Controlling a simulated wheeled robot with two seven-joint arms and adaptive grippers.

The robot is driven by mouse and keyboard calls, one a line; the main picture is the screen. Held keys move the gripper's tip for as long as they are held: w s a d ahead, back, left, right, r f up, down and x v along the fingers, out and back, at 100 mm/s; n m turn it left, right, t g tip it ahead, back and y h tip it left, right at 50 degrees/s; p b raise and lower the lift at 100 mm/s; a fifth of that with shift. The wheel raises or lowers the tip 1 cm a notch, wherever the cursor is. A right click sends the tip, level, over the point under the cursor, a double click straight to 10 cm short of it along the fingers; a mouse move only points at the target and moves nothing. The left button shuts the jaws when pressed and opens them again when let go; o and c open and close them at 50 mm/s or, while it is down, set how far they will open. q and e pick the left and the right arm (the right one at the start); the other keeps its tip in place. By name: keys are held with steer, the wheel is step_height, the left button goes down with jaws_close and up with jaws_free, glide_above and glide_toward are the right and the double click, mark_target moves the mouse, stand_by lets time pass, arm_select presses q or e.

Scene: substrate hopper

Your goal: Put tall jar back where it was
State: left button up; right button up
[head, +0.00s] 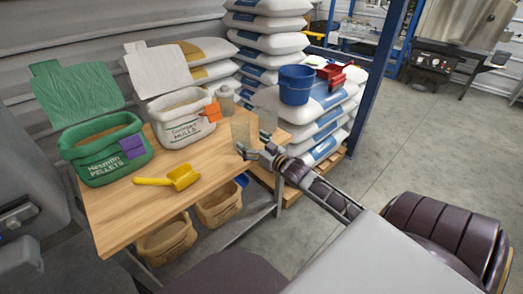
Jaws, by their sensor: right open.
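A clear, tall jar (240,131) stands upright near the right end of the wooden table. A second clear container (268,120) stands close to its right, near the table's edge. A greyish lidded jar (226,99) stands behind them. I cannot tell for sure which of these is the task's tall jar. My right gripper (254,146) reaches in from the right and is open, just in front of the two clear containers. Whether it touches either one is not clear. My left gripper is not in view.
The wooden table (112,216) also bears a green pellets bag (105,165), a white hulls bag (180,130) and a yellow scoop (172,178). Brown bins (166,240) sit below. A blue bucket (296,86) stands on stacked sacks (322,128) at the right. The table's front is mostly clear.

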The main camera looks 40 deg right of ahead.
steer(key=shift+s+d, duration=0.15)
steer(key=shift+s, duration=2.55)
steer(key=shift+d, duration=0.1)
